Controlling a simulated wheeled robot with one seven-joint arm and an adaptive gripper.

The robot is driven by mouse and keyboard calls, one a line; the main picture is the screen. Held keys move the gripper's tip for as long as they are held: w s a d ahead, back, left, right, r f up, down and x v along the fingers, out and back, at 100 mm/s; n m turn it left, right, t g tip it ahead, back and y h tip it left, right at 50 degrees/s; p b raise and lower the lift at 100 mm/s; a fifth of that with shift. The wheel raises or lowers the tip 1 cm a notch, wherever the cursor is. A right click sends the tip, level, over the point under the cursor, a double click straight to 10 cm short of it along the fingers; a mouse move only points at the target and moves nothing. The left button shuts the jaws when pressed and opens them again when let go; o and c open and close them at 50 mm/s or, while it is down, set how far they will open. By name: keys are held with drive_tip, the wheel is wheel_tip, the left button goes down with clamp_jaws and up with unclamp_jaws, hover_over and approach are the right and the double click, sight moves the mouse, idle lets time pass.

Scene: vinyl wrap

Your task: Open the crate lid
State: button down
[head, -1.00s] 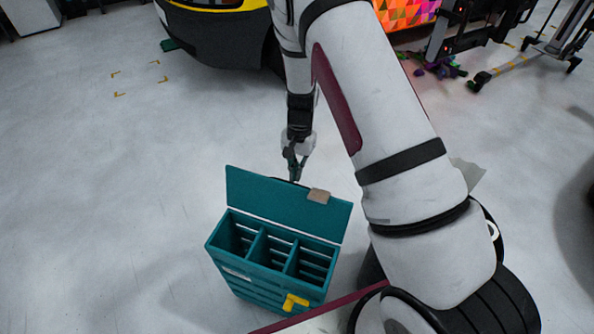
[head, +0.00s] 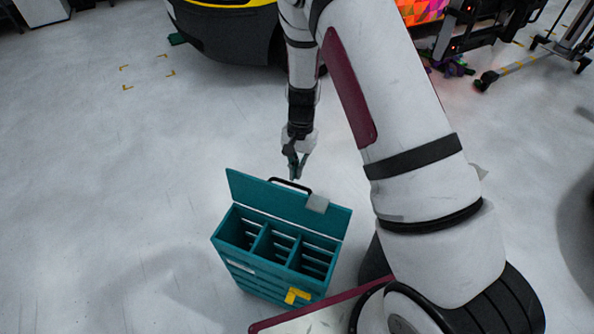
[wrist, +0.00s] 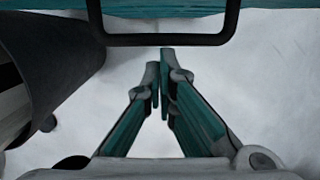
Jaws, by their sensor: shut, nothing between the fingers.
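The teal crate (head: 262,282) stands on the floor in the head view, its three compartments showing from above. Its lid (head: 262,196) stands raised along the far side, with a black handle (head: 291,185) at its far edge and a pale patch near its right end. My gripper (head: 294,176) is just beyond the lid, pointing down near the handle. In the wrist view the gripper (wrist: 162,72) is shut and empty, its fingertips close together below the dark handle bar (wrist: 165,40). The lid's teal edge (wrist: 200,4) shows at the top of that view.
A yellow latch (head: 297,296) is on the crate's front. My arm stands close on the crate's right. A dark vehicle with yellow trim (head: 225,35) is at the back. The floor left of the crate is clear.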

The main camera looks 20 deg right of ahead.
wheel_tip(320, 180, up, 12)
drive_tip(key=w+d, duration=0.1)
drive_tip(key=shift+w+f, duration=0.2)
drive_tip(key=shift+f, duration=0.05)
drive_tip(key=s+a+r+n+t, duration=0.1)
drive_tip(key=s+r+n, duration=0.1)
drive_tip(key=s+r, duration=0.6)
drive_tip(key=s+r+n, duration=0.2)
drive_tip(key=s+r, duration=0.3)
drive_tip(key=r, duration=0.5)
drive_tip(key=s+d+r+n+t+h, duration=0.1)
drive_tip(key=s+r+n, duration=0.1)
drive_tip(key=s, duration=0.8)
drive_tip(key=s+r+n+t, duration=0.1)
drive_tip(key=s+r+n, duration=0.1)
drive_tip(key=s, duration=0.9)
wheel_tip(320, 180, up, 14)
drive_tip(key=t+p, duration=0.2)
drive_tip(key=p, duration=1)
drive_tip(key=shift+d+t, duration=0.4)
drive_tip(key=shift+d, duration=0.05)
